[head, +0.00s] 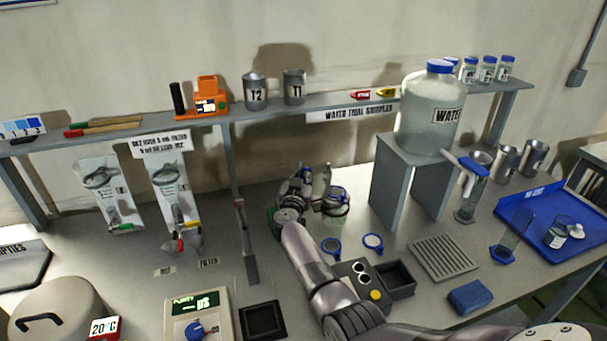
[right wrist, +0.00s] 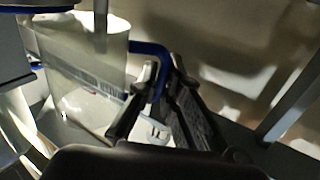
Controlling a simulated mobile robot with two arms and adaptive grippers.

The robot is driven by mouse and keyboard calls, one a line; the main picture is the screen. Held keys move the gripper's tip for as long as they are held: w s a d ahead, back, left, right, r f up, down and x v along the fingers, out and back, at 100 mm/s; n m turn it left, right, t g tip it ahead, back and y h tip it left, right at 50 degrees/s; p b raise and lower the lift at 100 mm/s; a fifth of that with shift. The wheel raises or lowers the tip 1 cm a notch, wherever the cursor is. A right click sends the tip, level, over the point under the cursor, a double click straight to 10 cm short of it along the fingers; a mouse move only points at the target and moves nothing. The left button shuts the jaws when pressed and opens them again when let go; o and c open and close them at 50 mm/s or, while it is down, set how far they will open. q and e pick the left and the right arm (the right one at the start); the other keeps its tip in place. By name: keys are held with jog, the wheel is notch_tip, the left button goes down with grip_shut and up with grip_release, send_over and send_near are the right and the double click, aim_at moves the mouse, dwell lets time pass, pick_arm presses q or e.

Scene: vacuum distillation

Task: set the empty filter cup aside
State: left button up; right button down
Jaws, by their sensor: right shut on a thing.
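My right gripper (head: 318,186) is above the back of the bench, near the middle of the head view. In the right wrist view my right gripper (right wrist: 155,85) is shut on the blue handle of a clear cup (right wrist: 85,65), which I take to be the filter cup. The cup (head: 336,207) shows in the head view just right of the fingers, partly hidden by them. I cannot tell whether its base touches anything. No contents can be made out in it. My left gripper is not in view.
A grey stand (head: 388,185) bearing a large water jug (head: 432,115) is close on the right. Two blue rings (head: 373,243) and a control box (head: 362,279) are in front.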

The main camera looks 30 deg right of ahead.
jog(key=shift+w, duration=0.1)
jog(key=c, duration=2)
grip_release()
jog(key=shift+a, duration=0.1)
jog(key=shift+v, duration=3.75)
jog(key=shift+c, duration=0.3)
